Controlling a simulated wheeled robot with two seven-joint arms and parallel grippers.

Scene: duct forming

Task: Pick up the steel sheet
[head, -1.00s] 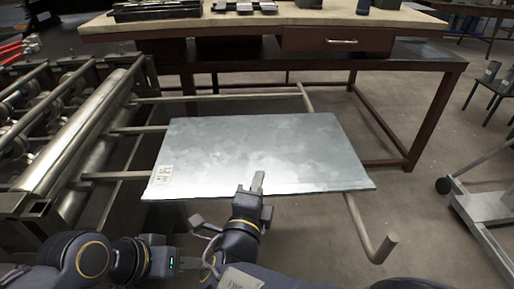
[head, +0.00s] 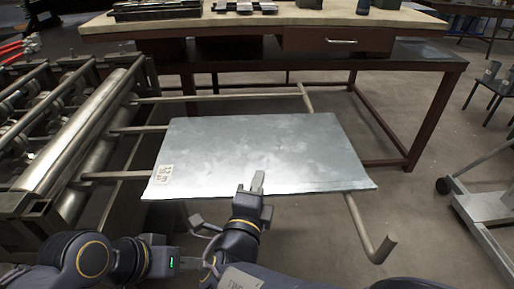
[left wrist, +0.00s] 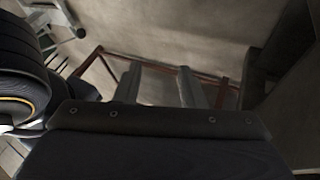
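The steel sheet (head: 255,150) is a large flat grey rectangle with a small marked label near its left near corner. It spans the rails beside the roller machine in the head view.
A roller machine (head: 75,155) stands at the left. A workbench (head: 265,22) with a drawer and dark red frame stands behind the sheet. A bent support rail (head: 373,246) sticks out at the near right. A wheeled grey stand (head: 487,205) is at the right, with open floor between.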

